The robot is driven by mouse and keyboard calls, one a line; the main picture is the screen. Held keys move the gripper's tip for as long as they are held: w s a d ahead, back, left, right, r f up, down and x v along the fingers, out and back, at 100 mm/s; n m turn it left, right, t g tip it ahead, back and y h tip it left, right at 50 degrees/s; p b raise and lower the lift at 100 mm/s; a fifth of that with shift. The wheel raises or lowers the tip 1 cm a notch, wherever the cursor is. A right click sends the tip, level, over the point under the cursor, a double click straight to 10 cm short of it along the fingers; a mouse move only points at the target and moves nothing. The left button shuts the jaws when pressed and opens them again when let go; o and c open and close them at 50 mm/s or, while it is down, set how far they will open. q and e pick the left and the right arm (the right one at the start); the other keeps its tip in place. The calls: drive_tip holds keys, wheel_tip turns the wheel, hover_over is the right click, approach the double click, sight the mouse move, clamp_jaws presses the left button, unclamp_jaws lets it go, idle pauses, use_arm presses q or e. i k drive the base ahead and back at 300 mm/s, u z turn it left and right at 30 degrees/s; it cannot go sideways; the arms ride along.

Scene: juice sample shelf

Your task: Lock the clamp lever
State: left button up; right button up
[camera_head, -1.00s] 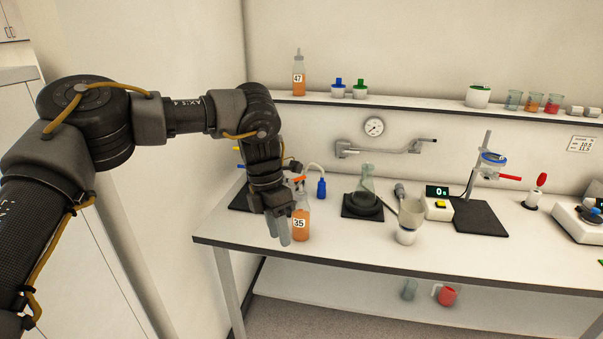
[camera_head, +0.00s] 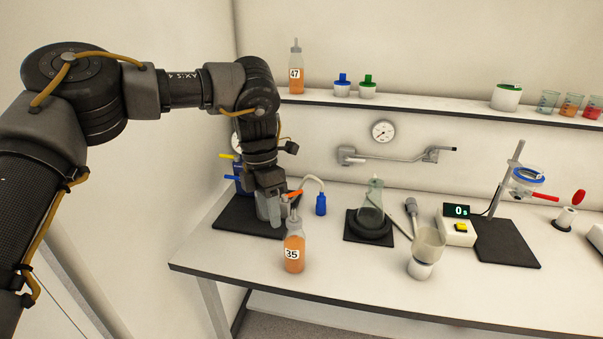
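An orange lever (camera_head: 294,194) shows beside my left gripper, just above the bottle labelled 35. A red lever (camera_head: 545,197) sticks out right from the blue ring clamp (camera_head: 527,175) on the stand; I cannot tell which is the clamp lever of the task. My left gripper (camera_head: 271,208) points down over the black base (camera_head: 238,217) at the left end of the bench, next to the orange lever. Its pale fingers are close together, and the gap between them is unclear. I cannot tell whether it touches anything. My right gripper is out of view.
The orange bottle 35 (camera_head: 294,252) stands close in front of my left gripper. A blue-tipped hose (camera_head: 320,204), a flask (camera_head: 371,208), a funnel cup (camera_head: 428,245) and a timer box (camera_head: 458,228) stand to the right. The front left of the bench (camera_head: 228,261) is clear.

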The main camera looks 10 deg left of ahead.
sight(285, 197)
drive_tip(key=i, duration=0.95)
